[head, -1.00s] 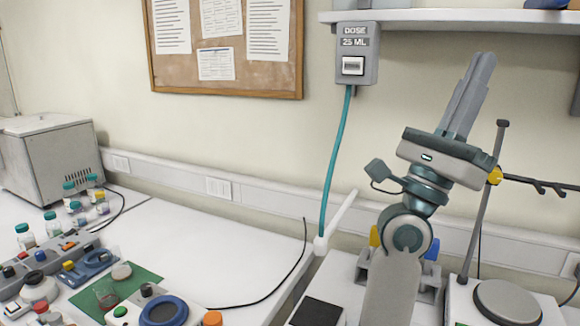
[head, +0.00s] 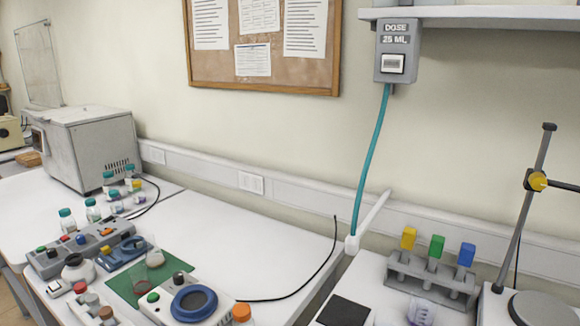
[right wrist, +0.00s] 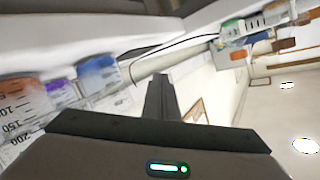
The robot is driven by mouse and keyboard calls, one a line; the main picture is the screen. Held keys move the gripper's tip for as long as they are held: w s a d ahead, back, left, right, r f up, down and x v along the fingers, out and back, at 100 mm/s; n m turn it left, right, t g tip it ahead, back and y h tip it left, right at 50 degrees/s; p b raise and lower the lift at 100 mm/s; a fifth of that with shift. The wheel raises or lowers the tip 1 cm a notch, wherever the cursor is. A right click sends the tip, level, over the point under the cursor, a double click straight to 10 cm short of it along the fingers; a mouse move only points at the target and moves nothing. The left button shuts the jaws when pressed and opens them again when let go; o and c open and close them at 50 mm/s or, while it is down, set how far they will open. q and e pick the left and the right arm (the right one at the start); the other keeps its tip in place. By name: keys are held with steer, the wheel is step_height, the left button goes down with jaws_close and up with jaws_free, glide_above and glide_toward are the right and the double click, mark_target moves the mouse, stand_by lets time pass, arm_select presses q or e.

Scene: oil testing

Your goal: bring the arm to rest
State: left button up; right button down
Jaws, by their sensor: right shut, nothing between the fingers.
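My right arm does not show in the head view. In the right wrist view my right gripper (right wrist: 160,92) appears as dark fingers close together, pointing up the picture, with nothing visible between them. It hangs clear of the objects, with white wall and ceiling lights behind it. My left gripper is in neither view now.
A rack (head: 432,278) with yellow, green and blue pieces stands on the right bench, beside a stand (head: 524,220) with a clamp. A dose unit (head: 398,52) hangs on the wall with a teal hose (head: 368,160). Glassware and devices crowd the left bench; its middle is clear.

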steer(key=s+d+f+n+g+h, duration=0.1)
steer(key=s+d+f+g+h, duration=0.2)
steer(key=s+f, duration=0.55)
steer(key=s+d+f+n+g+h, duration=0.1)
steer(key=s+d+f+g, duration=0.25)
steer(key=s+f, duration=0.5)
steer(key=s+d+f+n+g+h, duration=0.15)
steer(key=s+f+g, duration=0.35)
steer(key=s, duration=0.6)
step_height(320, 180, down, 26)
steer(key=s+p, duration=0.2)
steer(key=p, duration=0.2)
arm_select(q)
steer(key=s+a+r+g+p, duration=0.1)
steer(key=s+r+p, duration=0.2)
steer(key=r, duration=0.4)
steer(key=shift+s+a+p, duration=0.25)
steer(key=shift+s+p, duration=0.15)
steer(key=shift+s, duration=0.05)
arm_select(e)
steer(key=s+d+f, duration=0.1)
steer(key=s+f, duration=0.5)
steer(key=s, duration=0.2)
steer(key=s+d+f+g, duration=0.1)
steer(key=s+d+f, duration=0.1)
steer(key=s+f, duration=0.4)
steer(key=s, duration=0.3)
steer(key=shift+d+f, duration=0.25)
